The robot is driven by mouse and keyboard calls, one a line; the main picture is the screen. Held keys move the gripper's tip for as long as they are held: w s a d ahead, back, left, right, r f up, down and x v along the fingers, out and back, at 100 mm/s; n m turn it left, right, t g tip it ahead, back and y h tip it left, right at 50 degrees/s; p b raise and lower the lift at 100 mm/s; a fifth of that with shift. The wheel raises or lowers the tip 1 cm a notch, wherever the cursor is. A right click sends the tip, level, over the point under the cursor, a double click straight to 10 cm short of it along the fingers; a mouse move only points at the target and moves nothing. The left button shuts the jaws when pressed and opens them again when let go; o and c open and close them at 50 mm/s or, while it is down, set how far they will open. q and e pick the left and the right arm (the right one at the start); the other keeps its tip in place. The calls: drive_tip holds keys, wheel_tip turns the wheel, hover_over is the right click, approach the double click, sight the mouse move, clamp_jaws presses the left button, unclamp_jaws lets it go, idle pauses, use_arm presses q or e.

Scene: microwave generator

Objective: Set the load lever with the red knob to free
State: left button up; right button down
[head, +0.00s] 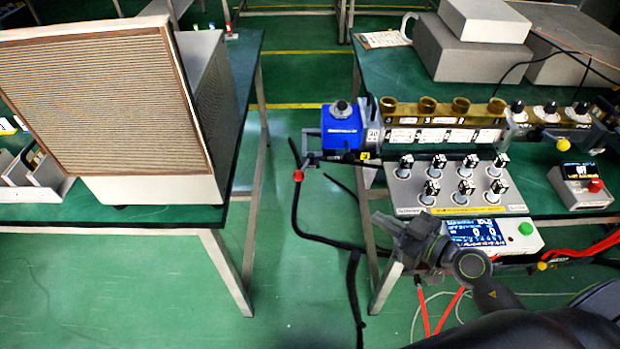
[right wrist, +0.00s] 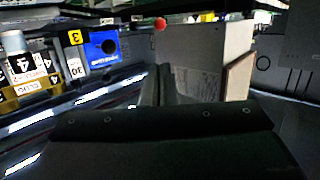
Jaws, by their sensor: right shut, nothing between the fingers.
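The red knob (head: 298,175) sits at the outer end of a dark lever at the left end of the bench rig, below the blue box (head: 341,128). The lever's position labels are too small to read. In the right wrist view the red knob (right wrist: 160,24) shows near the top, beyond my fingers. My right gripper (head: 382,222) is shut and empty, in front of the panel of black-topped knobs. It is to the right of the red knob and nearer to me, clearly apart from it. My left gripper is not in view.
A panel with several black-topped knobs (head: 460,188) and a display box (head: 478,233) with a green button lie close to my right gripper. A black cable hangs below the red knob. A large beige box (head: 105,120) stands on the left table. An open floor gap separates the tables.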

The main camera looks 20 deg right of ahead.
sight(300, 177)
drive_tip(key=b+x, duration=0.2)
drive_tip(key=x, duration=1.9)
drive_tip(key=shift+w+a, duration=0.2)
drive_tip(key=shift+w, duration=0.05)
drive_tip(key=shift+r, duration=0.1)
drive_tip(key=shift+w+a+r+p, duration=0.2)
drive_tip(key=shift+w+a+p, duration=0.2)
drive_tip(key=shift+p, duration=0.55)
drive_tip(key=shift+a+f+p, duration=0.1)
drive_tip(key=shift+p, duration=0.2)
drive_tip(key=shift+a, duration=0.1)
